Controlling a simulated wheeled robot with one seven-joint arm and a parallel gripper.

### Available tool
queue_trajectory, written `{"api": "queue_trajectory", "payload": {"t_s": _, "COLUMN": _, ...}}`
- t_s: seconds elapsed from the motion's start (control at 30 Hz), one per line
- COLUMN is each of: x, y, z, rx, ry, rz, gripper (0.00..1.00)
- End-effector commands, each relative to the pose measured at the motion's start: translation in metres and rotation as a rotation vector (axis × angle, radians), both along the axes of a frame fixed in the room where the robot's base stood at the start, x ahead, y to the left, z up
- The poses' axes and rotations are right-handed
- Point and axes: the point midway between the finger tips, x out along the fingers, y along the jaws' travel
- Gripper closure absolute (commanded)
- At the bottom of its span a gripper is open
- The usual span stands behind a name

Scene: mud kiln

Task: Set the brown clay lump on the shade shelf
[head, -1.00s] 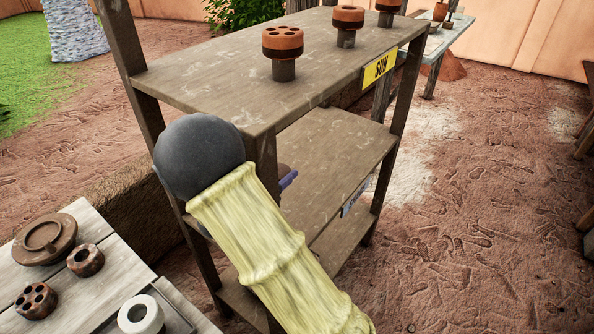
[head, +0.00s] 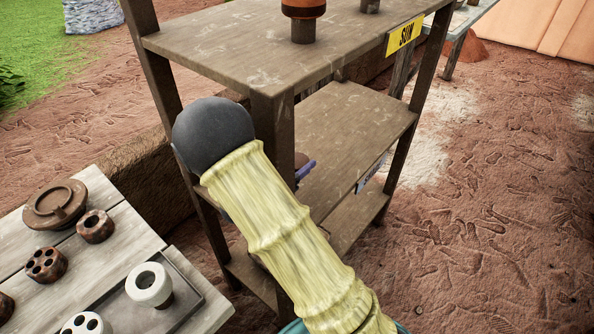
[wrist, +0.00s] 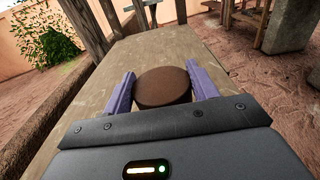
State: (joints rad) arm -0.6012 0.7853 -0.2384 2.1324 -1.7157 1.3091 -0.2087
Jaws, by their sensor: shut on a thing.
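The brown clay lump (wrist: 163,87) is a round, dark brown disc between the two purple fingers of my gripper (wrist: 163,88) in the wrist view. My gripper is shut on it. The shade shelf (head: 345,130) is the middle board of the wooden rack, below the top board with the yellow SUN sign (head: 404,35). In the head view my arm hides most of the gripper; a purple finger shows at the shelf's left end. In the wrist view the lump is over the shelf board (wrist: 150,48); whether it touches the board I cannot tell.
A rack post (head: 272,135) stands close beside my arm, and the top board (head: 250,45) lies above the shelf. A worktable (head: 30,255) with several brown and white clay pieces is at the lower left. The visible shelf surface is clear.

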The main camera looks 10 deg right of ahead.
Motion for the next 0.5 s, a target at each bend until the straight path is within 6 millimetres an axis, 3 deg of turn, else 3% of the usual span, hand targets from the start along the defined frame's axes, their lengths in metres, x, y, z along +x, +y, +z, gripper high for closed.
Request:
{"api": "queue_trajectory", "payload": {"t_s": 0.27, "x": 0.0, "y": 0.0, "z": -0.001, "rx": -0.001, "ry": -0.001, "rz": 0.001, "gripper": 0.74}}
{"api": "queue_trajectory", "payload": {"t_s": 0.5, "x": 0.0, "y": 0.001, "z": -0.032, "rx": -0.003, "ry": 0.0, "rz": 0.002, "gripper": 0.74}}
